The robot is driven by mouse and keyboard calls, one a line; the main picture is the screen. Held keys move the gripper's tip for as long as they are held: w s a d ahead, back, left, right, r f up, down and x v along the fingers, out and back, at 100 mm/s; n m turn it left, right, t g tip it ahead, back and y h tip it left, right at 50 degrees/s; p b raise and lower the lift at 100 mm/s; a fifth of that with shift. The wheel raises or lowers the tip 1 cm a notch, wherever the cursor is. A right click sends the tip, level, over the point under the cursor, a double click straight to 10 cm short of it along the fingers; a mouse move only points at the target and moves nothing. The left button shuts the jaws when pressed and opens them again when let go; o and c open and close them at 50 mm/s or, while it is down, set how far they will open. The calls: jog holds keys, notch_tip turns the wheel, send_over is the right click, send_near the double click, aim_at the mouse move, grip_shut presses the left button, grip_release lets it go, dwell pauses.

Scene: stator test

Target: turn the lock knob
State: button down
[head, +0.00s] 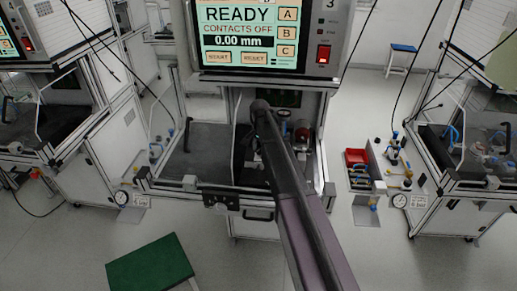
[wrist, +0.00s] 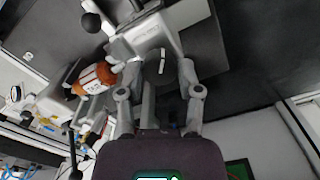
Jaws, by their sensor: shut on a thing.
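The lock knob (wrist: 161,66) is a dark part with a white mark on a grey block, between my fingertips in the wrist view. My gripper (wrist: 158,75) is shut on it, one finger on each side. The fingers hide part of the knob's sides. The stator (wrist: 95,78), with orange windings and white bands, lies left of the gripper in the fixture. In the head view my arm reaches into the middle test station and hides the knob and most of the gripper. The station screen (head: 243,27) reads READY, CONTACTS OFF, 0.00 mm.
A black ball-ended lever (wrist: 91,22) stands close to the stator. The station's dark left tray (head: 205,150) looks empty.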

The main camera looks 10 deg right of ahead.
jog(key=n, duration=0.3)
jog(key=shift+w+n, duration=0.15)
jog(key=shift+n, duration=0.25)
jog(key=n, duration=0.4)
jog(key=shift+n, duration=0.3)
jog(key=n, duration=0.3)
jog(key=shift+n, duration=0.3)
jog(key=n, duration=0.4)
jog(key=shift+c, duration=1.3)
grip_release()
jog(key=shift+d, duration=0.1)
